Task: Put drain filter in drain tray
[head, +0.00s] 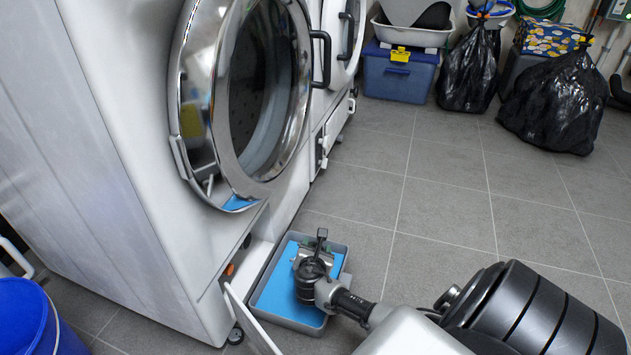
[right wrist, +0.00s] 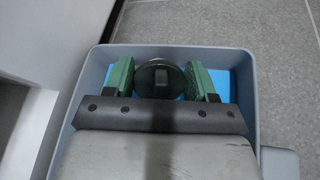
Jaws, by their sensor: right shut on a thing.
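The drain tray (head: 291,325) is a shallow grey tray with a blue inside, on the floor in front of the washing machine. It also shows in the right wrist view (right wrist: 249,110). My right gripper (head: 318,250) is over the tray, with its green finger pads in the right wrist view (right wrist: 160,66). It is shut on the drain filter (right wrist: 160,82), a dark round cap with a raised grip bar. The filter appears within the tray's outline; whether it touches the bottom I cannot tell. My left gripper is not in view.
The washing machine (head: 130,150) stands at the left with its round door (head: 183,110) open. A low white flap (head: 248,318) hangs open beside the tray. A blue bucket (head: 25,320) is at the lower left. Black bags (head: 555,105) and a blue box (head: 398,78) stand at the back. Floor to the right is clear.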

